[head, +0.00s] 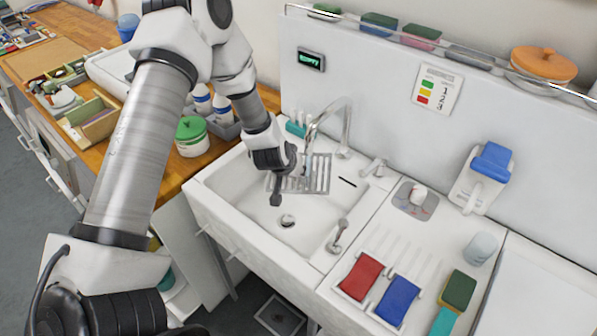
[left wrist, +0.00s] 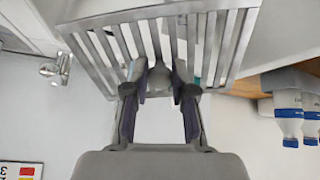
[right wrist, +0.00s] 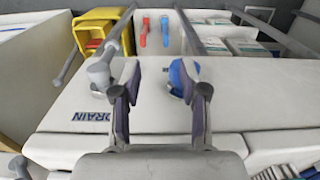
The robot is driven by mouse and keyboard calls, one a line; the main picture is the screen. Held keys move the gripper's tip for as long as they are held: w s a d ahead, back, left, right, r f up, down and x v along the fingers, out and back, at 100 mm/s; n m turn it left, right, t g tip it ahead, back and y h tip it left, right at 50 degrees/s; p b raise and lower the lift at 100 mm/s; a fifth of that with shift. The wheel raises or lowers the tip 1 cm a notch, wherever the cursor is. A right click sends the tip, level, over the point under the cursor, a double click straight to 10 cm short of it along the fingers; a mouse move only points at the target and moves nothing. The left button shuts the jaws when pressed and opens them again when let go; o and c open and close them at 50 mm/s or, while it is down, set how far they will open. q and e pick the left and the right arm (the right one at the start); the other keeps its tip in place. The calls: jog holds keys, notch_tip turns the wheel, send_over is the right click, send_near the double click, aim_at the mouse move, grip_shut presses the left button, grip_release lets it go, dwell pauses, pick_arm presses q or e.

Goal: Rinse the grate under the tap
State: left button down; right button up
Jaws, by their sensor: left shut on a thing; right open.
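The grate (head: 322,176), a grey slotted metal plate, is held over the white sink basin (head: 255,195), below the curved tap (head: 346,125). A pale bluish streak under the spout may be water. My left gripper (head: 284,178) is at the grate's near left side. In the left wrist view, the grate (left wrist: 105,45) spans the top, and my left gripper (left wrist: 158,78) is shut on its grey middle part. My right gripper (right wrist: 160,85) shows only in the right wrist view. It is open, with a grey handle (right wrist: 100,72) and a blue knob (right wrist: 182,72) by its fingertips.
Bottles (head: 222,104) and a green-lidded jar (head: 192,136) stand left of the sink. A red pad (head: 361,277) and a blue pad (head: 397,299) lie on the ribbed drainboard. A lever (head: 337,236) rises at the basin's right edge. A yellow bin (right wrist: 97,30) shows in the right wrist view.

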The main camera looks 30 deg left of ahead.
pick_arm(q)
jog(key=shift+d, duration=0.1)
jog(key=shift+w+d, duration=0.15)
jog(key=shift+d, duration=0.35)
jog(key=shift+s+d, duration=0.2)
jog(key=shift+s, duration=1.15)
jog(key=shift+s+d, duration=0.15)
jog(key=shift+s, duration=1.15)
jog(key=shift+s+d, duration=0.2)
jog(key=shift+s, duration=1.15)
jog(key=s+r+p, duration=0.4)
jog(key=s, duration=0.1)
jog(key=shift+d, duration=0.4)
